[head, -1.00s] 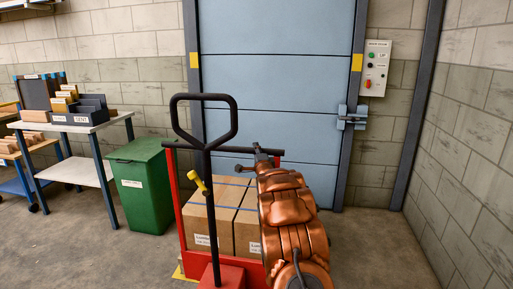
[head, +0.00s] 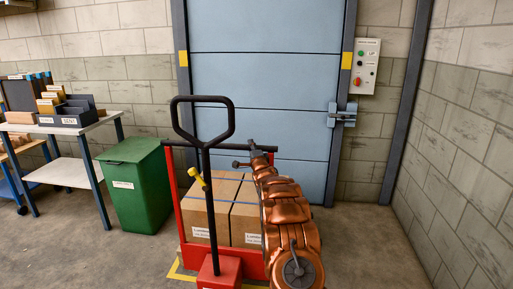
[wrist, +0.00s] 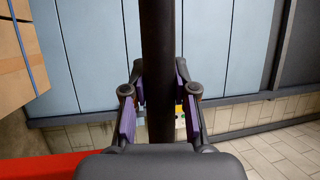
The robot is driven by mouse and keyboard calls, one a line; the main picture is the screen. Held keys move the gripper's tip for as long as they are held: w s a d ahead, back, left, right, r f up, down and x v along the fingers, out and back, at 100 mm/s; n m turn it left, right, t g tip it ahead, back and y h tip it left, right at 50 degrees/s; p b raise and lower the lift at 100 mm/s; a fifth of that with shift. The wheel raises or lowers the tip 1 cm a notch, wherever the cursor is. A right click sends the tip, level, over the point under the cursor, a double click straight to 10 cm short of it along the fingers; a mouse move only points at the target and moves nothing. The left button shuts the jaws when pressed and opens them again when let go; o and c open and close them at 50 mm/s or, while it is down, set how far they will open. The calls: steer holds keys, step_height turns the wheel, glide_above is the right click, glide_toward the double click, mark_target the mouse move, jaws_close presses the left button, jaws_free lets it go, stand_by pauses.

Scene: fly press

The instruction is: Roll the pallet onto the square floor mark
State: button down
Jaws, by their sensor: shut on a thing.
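The pallet is a red truck (head: 224,274) with a tall black loop handle (head: 203,150) and a black crossbar (head: 185,143) between red uprights. It carries cardboard boxes (head: 204,214) with blue straps. A yellow floor mark (head: 178,271) shows as lines at its lower left and front edge; the rest is hidden under the truck and load. My gripper (head: 255,158) is at the right part of the crossbar. In the wrist view, the jaws of my gripper (wrist: 160,90) close around the dark bar (wrist: 158,35).
A blue shutter door (head: 268,95) stands close behind the truck, with a control box (head: 366,66) on its right. A green bin (head: 137,186) and a bench (head: 70,125) stand to the left. Bare floor (head: 375,250) lies at the right, before the brick wall.

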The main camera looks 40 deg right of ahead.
steer(key=shift+s+d+r, duration=0.1)
steer(key=shift+d+r, duration=0.05)
steer(key=shift+r, duration=0.05)
steer(key=c, duration=1.2)
jaws_free()
steer(key=o, duration=0.3)
steer(key=shift+f, duration=0.2)
steer(key=shift+s, duration=0.15)
steer(key=shift+v, duration=5.9)
steer(key=shift+f, duration=0.1)
